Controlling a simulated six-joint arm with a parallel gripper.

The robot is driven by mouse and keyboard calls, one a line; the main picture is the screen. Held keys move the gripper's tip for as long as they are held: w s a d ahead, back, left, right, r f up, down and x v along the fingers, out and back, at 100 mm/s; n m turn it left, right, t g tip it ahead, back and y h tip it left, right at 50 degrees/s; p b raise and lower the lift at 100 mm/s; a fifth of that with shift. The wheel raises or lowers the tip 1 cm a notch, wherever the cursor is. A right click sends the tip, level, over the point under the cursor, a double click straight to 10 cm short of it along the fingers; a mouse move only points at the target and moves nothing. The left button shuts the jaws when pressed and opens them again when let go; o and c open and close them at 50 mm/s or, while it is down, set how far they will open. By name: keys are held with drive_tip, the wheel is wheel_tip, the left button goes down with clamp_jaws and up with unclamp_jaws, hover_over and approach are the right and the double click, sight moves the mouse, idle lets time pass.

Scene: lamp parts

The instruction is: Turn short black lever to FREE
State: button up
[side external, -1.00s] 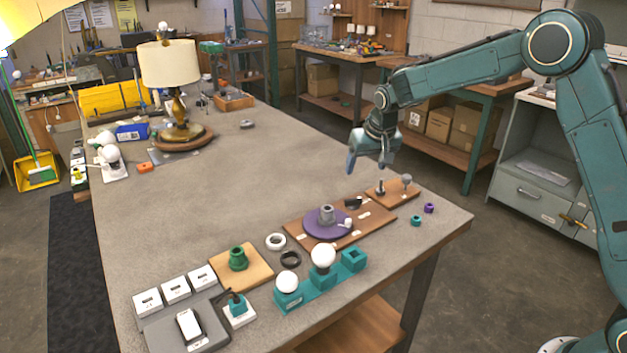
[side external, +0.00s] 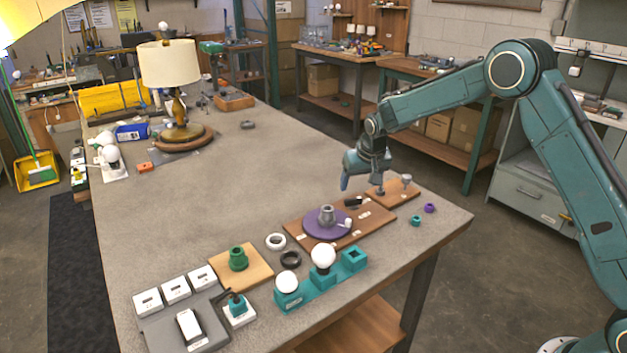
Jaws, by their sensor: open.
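The short black lever (side external: 353,203) sits on the brown wooden board (side external: 374,222), near its far right end. The purple disc (side external: 318,229) with a grey socket-like part (side external: 327,215) and a small white knob is on the same board. My gripper (side external: 362,187) points down just above the lever, over the board's far edge. Its fingers are apart with nothing seen between them. I cannot tell from this view whether a finger touches the lever. The lever's FREE marking is too small to read.
A smaller wooden board (side external: 403,195) with upright posts stands close to the right of my gripper. A teal bulb rack (side external: 320,283) stands in front.

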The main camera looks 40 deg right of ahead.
sight(354, 198)
drive_tip(key=shift+x, duration=3.65)
drive_tip(key=c, duration=1)
